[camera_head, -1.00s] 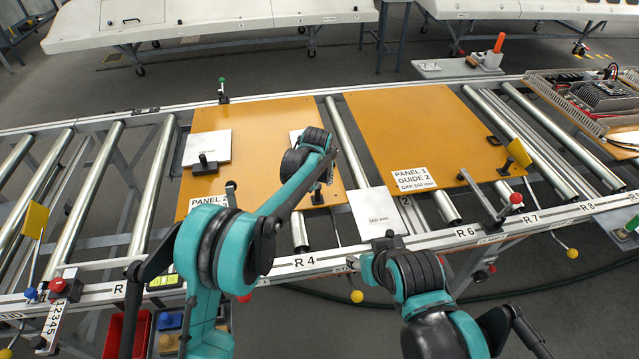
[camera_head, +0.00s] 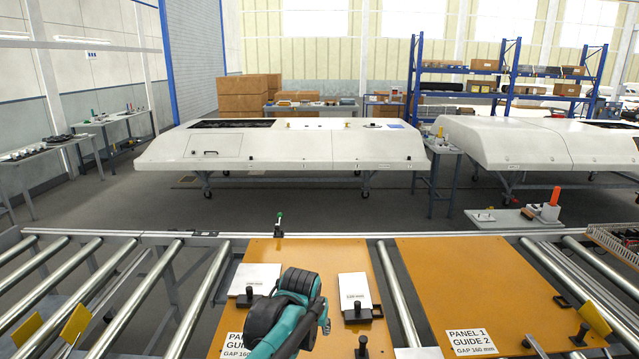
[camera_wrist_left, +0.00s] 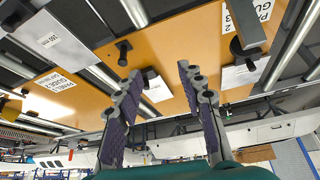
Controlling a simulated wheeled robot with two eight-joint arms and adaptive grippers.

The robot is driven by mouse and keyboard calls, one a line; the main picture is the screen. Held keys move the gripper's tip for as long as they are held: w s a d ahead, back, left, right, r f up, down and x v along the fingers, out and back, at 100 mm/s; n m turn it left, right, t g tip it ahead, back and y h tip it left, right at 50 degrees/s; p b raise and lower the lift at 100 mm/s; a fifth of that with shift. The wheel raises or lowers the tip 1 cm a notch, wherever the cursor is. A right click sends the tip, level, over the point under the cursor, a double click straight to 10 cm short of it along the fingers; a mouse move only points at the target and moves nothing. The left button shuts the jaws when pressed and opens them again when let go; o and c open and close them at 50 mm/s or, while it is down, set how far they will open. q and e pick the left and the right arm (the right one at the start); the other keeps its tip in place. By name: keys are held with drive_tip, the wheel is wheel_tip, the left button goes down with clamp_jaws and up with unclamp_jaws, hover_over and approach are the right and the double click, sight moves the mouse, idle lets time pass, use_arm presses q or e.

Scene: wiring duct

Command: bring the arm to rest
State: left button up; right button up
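My left arm comes in from the bottom of the head view, its dark and teal wrist (camera_head: 285,312) over the left orange panel (camera_head: 310,252). The fingers are hidden or too small to judge there. In the left wrist view my left gripper (camera_wrist_left: 158,72) is open, its two fingers apart with nothing between them. Beyond the fingers lies a white plate (camera_wrist_left: 156,90) with a black knob. My right arm and gripper are out of view.
Two white plates, left (camera_head: 262,274) and right (camera_head: 354,287), lie on the left panel. The right orange panel (camera_head: 480,275) lies beside it on the roller conveyor (camera_head: 402,300). Another white plate (camera_head: 418,352) shows at the bottom edge. White housings (camera_head: 290,150) stand behind, across open floor.

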use_arm(q)
drive_tip(key=s+a+r+n, duration=0.1)
drive_tip(key=s+a+r, duration=0.2)
drive_tip(key=s+a, duration=0.95)
drive_tip(key=s+a+f+t, duration=0.1)
drive_tip(key=s+a+f, duration=0.1)
drive_tip(key=s, duration=0.4)
drive_tip(key=s+a+f+n+y, duration=0.1)
drive_tip(key=s+a+f, duration=0.1)
drive_tip(key=s, duration=0.5)
drive_tip(key=shift+s+f+t, duration=0.3)
drive_tip(key=shift+f+t, duration=0.1)
drive_tip(key=shift+f, duration=0.3)
